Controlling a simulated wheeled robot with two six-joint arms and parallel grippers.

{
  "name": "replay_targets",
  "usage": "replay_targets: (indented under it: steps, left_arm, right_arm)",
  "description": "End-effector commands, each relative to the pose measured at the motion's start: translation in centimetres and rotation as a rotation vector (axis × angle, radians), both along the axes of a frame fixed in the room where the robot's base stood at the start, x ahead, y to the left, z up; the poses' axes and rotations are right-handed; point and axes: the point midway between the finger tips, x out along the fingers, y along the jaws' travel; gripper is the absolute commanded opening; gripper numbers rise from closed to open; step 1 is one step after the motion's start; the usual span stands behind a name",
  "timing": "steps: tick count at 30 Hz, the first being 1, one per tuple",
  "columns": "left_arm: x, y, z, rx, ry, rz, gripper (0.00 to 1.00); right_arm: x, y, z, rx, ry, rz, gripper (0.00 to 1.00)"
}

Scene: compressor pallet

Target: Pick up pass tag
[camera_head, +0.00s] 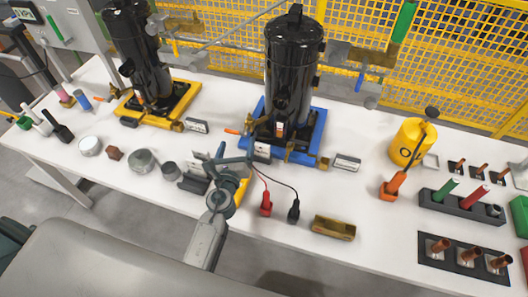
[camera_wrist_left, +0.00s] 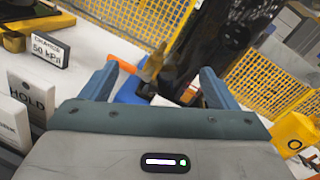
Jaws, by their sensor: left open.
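I cannot make out a tag marked "pass" in either view. In the left wrist view a pale tag reading "HOLD" (camera_wrist_left: 33,97) stands upright at the left. A second pale tag (camera_wrist_left: 10,127) stands nearer at the left edge, cut off, its print not readable. My left gripper (camera_head: 224,158) is open over the table, in front of the blue-based compressor (camera_head: 290,75). In the left wrist view its open fingers (camera_wrist_left: 157,82) have nothing visibly held between them, and both tags lie outside them to the left. My right gripper is not in view.
A yellow-based compressor (camera_head: 138,45) stands at the back left. Red (camera_head: 265,204) and black (camera_head: 293,211) probes and a brass-coloured tray (camera_head: 334,228) lie right of my gripper. A yellow can (camera_head: 411,140) and dark racks (camera_head: 462,212) stand further right. A "50 kPa" card (camera_wrist_left: 50,50) stands behind the tags.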

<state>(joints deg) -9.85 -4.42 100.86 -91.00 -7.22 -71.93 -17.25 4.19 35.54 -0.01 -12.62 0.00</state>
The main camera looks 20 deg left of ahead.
Motion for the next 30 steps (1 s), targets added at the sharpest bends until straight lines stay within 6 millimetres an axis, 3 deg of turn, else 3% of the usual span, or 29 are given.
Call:
replay_targets:
  steps: [3, 7, 14, 29, 30]
  left_arm:
    - [1.6, -2.9, -0.2, 0.236, 0.018, -0.108, 0.82]
    - [2.2, -4.3, -0.7, 0.359, 0.029, -0.164, 0.82]
    - [2.2, -4.5, -2.5, 0.379, 0.030, -0.173, 0.82]
    - [2.2, -4.5, -9.4, 0.376, 0.029, -0.171, 0.82]
    - [2.8, -4.5, -8.8, 0.376, 0.027, -0.171, 0.82]
  right_arm:
    - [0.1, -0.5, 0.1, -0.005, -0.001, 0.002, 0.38]
    - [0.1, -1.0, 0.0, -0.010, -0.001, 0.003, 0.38]
    - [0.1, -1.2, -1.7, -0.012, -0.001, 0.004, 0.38]
    - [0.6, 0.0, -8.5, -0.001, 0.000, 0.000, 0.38]
    - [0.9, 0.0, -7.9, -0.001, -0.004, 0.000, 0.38]
